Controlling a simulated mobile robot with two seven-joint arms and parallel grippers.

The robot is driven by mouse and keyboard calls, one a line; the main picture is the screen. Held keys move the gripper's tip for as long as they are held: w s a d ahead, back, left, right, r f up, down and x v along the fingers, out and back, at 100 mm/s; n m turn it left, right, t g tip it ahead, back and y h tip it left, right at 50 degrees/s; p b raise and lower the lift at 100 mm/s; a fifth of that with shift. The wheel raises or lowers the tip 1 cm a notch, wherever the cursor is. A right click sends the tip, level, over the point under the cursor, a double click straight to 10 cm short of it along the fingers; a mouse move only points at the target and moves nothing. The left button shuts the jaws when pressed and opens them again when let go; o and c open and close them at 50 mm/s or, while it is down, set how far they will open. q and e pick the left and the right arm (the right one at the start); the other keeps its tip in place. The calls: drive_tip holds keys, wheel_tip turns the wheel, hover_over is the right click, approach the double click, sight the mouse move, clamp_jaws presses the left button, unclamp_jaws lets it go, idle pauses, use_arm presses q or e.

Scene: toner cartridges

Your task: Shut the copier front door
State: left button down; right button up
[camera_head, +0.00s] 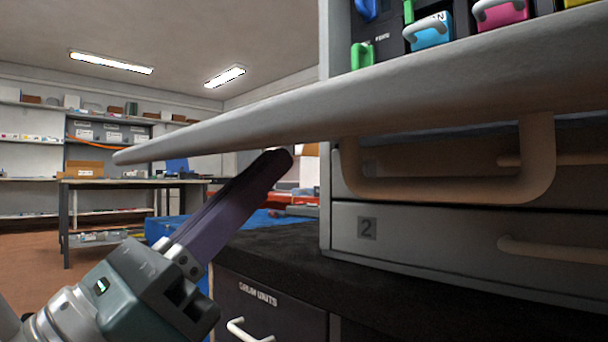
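The copier front door (400,100) is open and stands out from the copier as a pale, nearly level panel, seen almost edge-on. A beige U-shaped handle (450,188) hangs from its underside. My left gripper (277,158) comes from the lower left, its dark fingers pointing up and right. The fingers lie together with no gap visible. Their tips are just below the door's underside, left of the handle; I cannot tell whether they touch the door. The gripper does not hold the handle. My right gripper is out of view.
Above the door, the copier opening shows a cyan cartridge (428,32), a magenta cartridge (499,12) and a green latch (362,55). Below are paper drawers, one marked 2 (367,228). The copier stands on a dark-topped cabinet (270,290). A table (130,182) and shelves stand far left.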

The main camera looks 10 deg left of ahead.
use_arm(q)
drive_tip(key=r+p, duration=0.1)
drive_tip(key=r, duration=0.1)
drive_tip(key=a+r+p, duration=0.1)
drive_tip(key=r, duration=0.1)
drive_tip(key=s+r+p, duration=0.1)
drive_tip(key=p, duration=0.1)
drive_tip(key=shift+a+r, duration=0.2)
drive_tip(key=shift+r, duration=0.2)
drive_tip(key=shift+w+a+f, duration=0.1)
drive_tip(key=shift+a+f, duration=0.05)
drive_tip(key=shift+f, duration=0.05)
drive_tip(key=shift+r, duration=0.4)
drive_tip(key=shift+h, duration=0.3)
drive_tip(key=r+p, duration=0.1)
drive_tip(key=r, duration=0.1)
drive_tip(key=r+p, duration=0.2)
drive_tip(key=w+r+p, duration=0.1)
drive_tip(key=shift+d+r+p, duration=0.4)
drive_tip(key=shift+f, duration=0.2)
drive_tip(key=shift+s, duration=0.1)
